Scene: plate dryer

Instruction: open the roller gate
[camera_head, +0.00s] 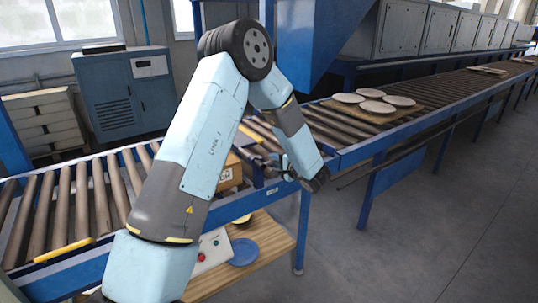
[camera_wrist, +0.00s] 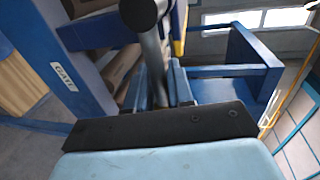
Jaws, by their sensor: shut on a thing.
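The roller gate's blue side beam (camera_head: 258,203) runs along the front of the gap between the two roller conveyors. In the wrist view, a blue beam (camera_wrist: 85,98) carries a white label reading GATE (camera_wrist: 63,76). My gripper (camera_head: 264,161) reaches left from the wrist, just above the beam near a small white label. In the wrist view, a dark rod (camera_wrist: 152,55) with a round end stands ahead of my wrist. The gate looks level with the conveyors.
White plates (camera_head: 374,104) lie on a board on the right conveyor (camera_head: 440,95). Below, a wooden shelf (camera_head: 262,240) holds a control box with a red button (camera_head: 202,257). The floor at the right is clear.

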